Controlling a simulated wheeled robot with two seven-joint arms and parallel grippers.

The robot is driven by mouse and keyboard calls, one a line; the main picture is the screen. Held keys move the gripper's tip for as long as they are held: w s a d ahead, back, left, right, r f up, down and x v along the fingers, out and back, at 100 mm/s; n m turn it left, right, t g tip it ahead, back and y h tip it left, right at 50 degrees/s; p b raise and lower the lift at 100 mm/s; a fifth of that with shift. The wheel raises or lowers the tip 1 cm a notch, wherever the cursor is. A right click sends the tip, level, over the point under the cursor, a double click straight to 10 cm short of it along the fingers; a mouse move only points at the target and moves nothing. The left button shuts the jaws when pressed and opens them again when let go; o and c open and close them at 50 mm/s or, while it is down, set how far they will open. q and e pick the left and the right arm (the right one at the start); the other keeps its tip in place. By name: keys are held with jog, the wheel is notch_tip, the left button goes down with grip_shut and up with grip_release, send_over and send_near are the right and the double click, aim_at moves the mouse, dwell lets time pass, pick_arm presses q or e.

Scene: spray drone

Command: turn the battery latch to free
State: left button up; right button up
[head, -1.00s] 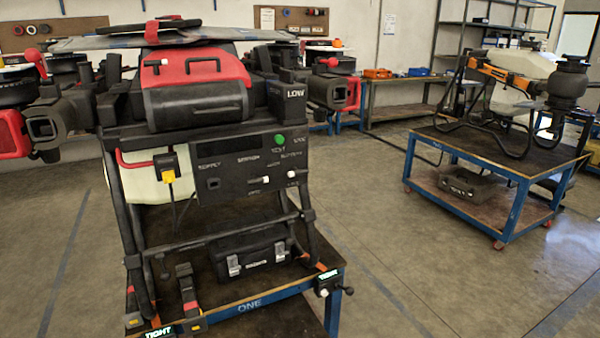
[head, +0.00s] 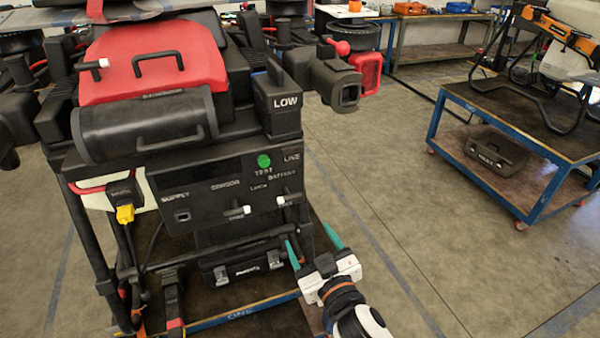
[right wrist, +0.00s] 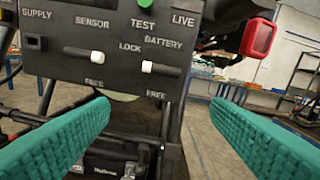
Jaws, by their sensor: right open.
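The battery latch (head: 288,199) is a small white-tipped lever at the right of the dark panel (head: 200,185) on the drone's front. In the right wrist view the battery latch (right wrist: 160,68) lies about level under the word BATTERY, with LOCK to its upper left and FREE below. A similar sensor latch (head: 237,211) sits to its left and also shows in the right wrist view (right wrist: 85,54). My right gripper (head: 309,238) is open and empty, below and in front of the battery latch, its green fingers apart from it. My left gripper is not in view.
A black box marked LOW (head: 280,105) sits above the panel's right end. A green button (head: 264,161) is above the latches. A yellow plug (head: 125,213) hangs at the left. A black case (head: 240,265) lies below. A blue cart (head: 530,160) stands at right, with clear floor between.

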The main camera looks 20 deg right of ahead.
aim_at(291, 200)
jog(key=w+p, duration=0.1)
jog(key=w, duration=0.2)
jog(key=w+r+p, duration=0.1)
jog(key=w, duration=0.3)
jog(key=w+r, duration=0.1)
jog(key=w, duration=0.2)
jog(key=shift+w+a+p, duration=0.2)
jog(key=shift+a+p, duration=0.1)
jog(key=shift+p, duration=0.1)
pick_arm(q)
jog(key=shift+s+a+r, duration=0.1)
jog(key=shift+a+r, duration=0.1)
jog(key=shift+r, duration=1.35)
pick_arm(e)
jog(key=shift+w, duration=0.6)
jog(key=c, duration=0.9)
jog(key=shift+c, duration=0.2)
